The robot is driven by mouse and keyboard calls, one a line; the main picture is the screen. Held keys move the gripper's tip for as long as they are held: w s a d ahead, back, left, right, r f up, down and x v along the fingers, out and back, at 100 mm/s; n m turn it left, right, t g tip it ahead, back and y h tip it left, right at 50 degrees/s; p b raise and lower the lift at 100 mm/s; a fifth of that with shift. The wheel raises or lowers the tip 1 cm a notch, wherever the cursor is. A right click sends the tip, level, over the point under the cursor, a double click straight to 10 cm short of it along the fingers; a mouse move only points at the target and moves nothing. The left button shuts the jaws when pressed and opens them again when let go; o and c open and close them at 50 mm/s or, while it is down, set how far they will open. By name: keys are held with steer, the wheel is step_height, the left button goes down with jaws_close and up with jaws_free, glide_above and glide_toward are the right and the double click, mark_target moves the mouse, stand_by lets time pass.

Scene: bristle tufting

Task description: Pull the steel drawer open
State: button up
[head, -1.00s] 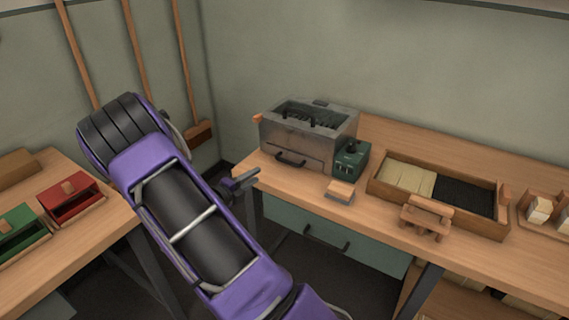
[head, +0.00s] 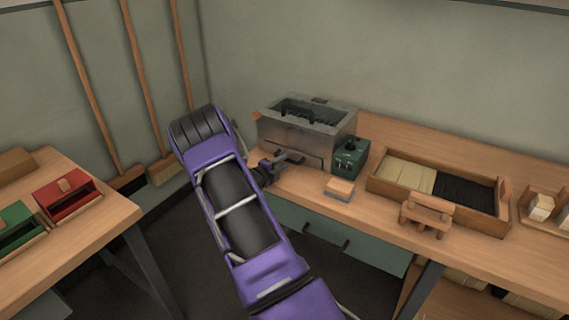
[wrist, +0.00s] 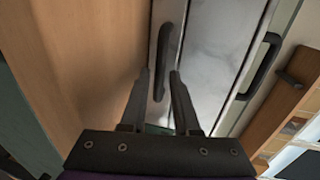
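The grey steel box (head: 305,130) stands on the wooden bench, with the steel drawer (head: 314,158) low in its front. In the head view my gripper (head: 293,157) is close in front of the drawer and covers much of its handle. In the wrist view the steel drawer (wrist: 158,52) has a dark bar handle (wrist: 164,60). My gripper's fingers (wrist: 160,74) are open, and the near end of the handle shows in the gap between them. I cannot tell whether either finger touches it.
A second dark handle (wrist: 264,65) is on the box's top. A green box (head: 349,158) stands right beside the steel box, with a small block (head: 340,188) in front. A divided wooden tray (head: 440,207) lies farther right. A green bench drawer (head: 330,238) is below the bench top.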

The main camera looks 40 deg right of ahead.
steer(key=shift+w+d+f, duration=0.15)
steer(key=shift+w+d, duration=0.1)
steer(key=shift+d, duration=0.4)
jaws_close()
stand_by(1.0)
